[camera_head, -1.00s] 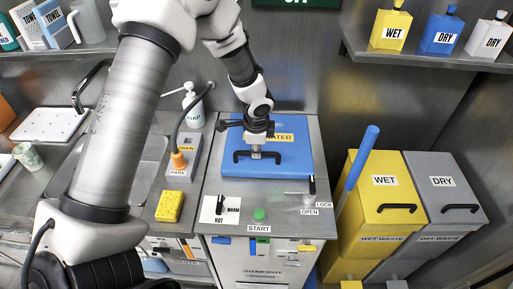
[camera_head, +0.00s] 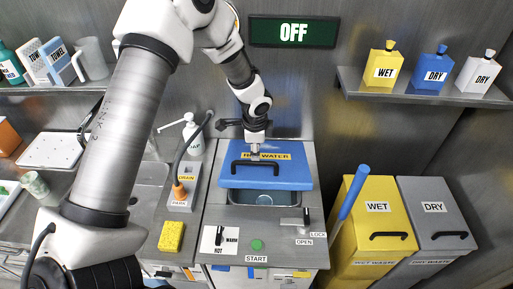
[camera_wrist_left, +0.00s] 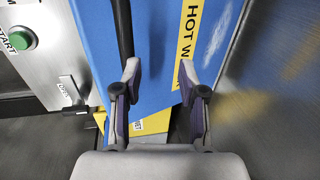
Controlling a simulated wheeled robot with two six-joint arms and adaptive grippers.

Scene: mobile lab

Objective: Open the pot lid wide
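The blue pot lid (camera_head: 290,176) has its front edge raised, with its black bar handle (camera_head: 268,167) on top. The grey pot basin (camera_head: 264,198) and a round shape inside show below the edge. My left gripper (camera_head: 256,154) is over the lid, by the HOT WATER label and behind the handle. In the left wrist view the gripper (camera_wrist_left: 160,82) has its fingers apart, with blue lid (camera_wrist_left: 155,30) between and beyond them. The handle (camera_wrist_left: 123,30) runs up to the left finger; contact there is unclear. My right gripper is not in view.
The front panel has a green START button (camera_head: 257,245), a HOT/WARM switch (camera_head: 219,239) and a LOCK/OPEN lever (camera_head: 306,217). A blue rod (camera_head: 354,192) rises at right beside the yellow bin (camera_head: 372,213). A sink and yellow sponge (camera_head: 171,236) are at left.

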